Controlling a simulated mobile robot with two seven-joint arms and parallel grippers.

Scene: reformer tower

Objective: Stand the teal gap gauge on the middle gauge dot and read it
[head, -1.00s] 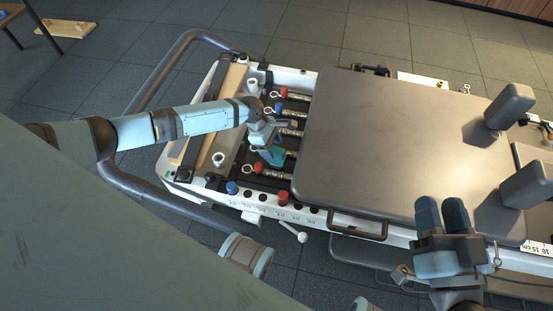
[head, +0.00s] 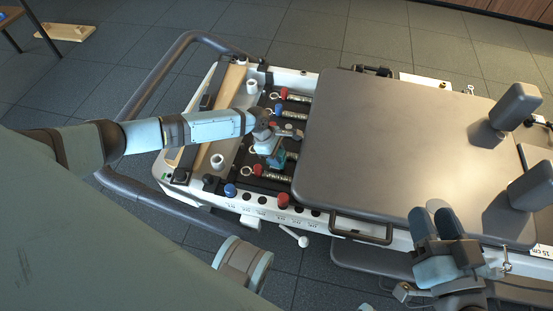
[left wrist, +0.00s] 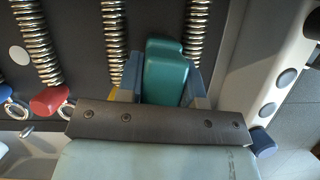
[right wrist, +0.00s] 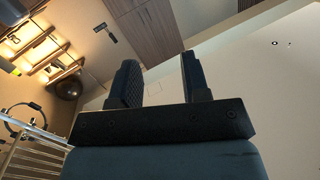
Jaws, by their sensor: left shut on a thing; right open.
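The teal gap gauge (head: 277,159) is held in my left gripper (head: 271,152), over the spring bed of the reformer. In the left wrist view the gauge (left wrist: 166,76) sits between the two blue fingers of the left gripper (left wrist: 160,78), beside a coil spring. I cannot tell whether its foot touches the bed. A white round dot (left wrist: 18,55) shows on the dark bed at the left of that view, apart from the gauge. I cannot tell which dot it is. My right gripper (head: 431,214) is open and empty above the reformer's near edge; its fingers (right wrist: 160,82) stand apart.
Several coil springs (left wrist: 116,40) with red and blue knobs lie across the bed. The grey padded carriage (head: 390,150) borders it on the right, with shoulder blocks (head: 511,106). White posts (head: 217,161) and a wooden bar (head: 222,98) stand at the left.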

